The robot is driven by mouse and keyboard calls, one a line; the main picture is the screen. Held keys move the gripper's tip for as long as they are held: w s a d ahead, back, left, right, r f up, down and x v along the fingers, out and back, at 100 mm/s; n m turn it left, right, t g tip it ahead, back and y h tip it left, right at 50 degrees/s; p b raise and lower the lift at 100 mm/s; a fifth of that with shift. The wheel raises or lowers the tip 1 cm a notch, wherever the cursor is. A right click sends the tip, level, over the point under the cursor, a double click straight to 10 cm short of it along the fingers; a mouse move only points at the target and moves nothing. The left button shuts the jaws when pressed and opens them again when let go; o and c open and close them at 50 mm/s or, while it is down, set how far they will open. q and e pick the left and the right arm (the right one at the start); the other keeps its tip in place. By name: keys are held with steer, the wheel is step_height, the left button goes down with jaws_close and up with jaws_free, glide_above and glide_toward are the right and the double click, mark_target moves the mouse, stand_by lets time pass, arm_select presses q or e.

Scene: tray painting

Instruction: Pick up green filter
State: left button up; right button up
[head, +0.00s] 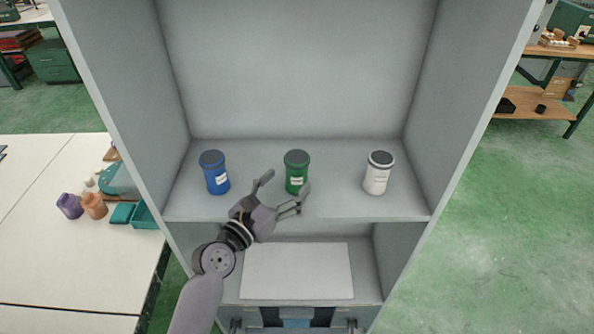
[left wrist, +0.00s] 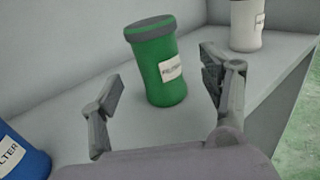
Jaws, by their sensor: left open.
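The green filter (head: 297,172) is a green canister with a dark lid and a white label. It stands upright in the middle of the cabinet's upper shelf. My left gripper (head: 284,191) is open and empty, just in front of the green filter. In the left wrist view the green filter (left wrist: 160,70) stands beyond and between the two spread fingers of the left gripper (left wrist: 165,95), apart from them as far as I can tell. My right gripper is not in view.
A blue filter (head: 214,172) stands to the left on the same shelf, and a white filter (head: 378,173) to the right. The grey shelf (head: 340,205) has clear room between them. A lower shelf holds a white panel (head: 297,270). Cabinet walls close both sides.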

mark_target(290, 179)
arm_select(q)
steer(key=x, duration=0.5)
steer(key=shift+w+f, duration=0.1)
steer(key=shift+a, duration=0.1)
steer(key=shift+c, duration=0.2)
steer(key=c, duration=1.3)
steer(key=shift+p, duration=0.3)
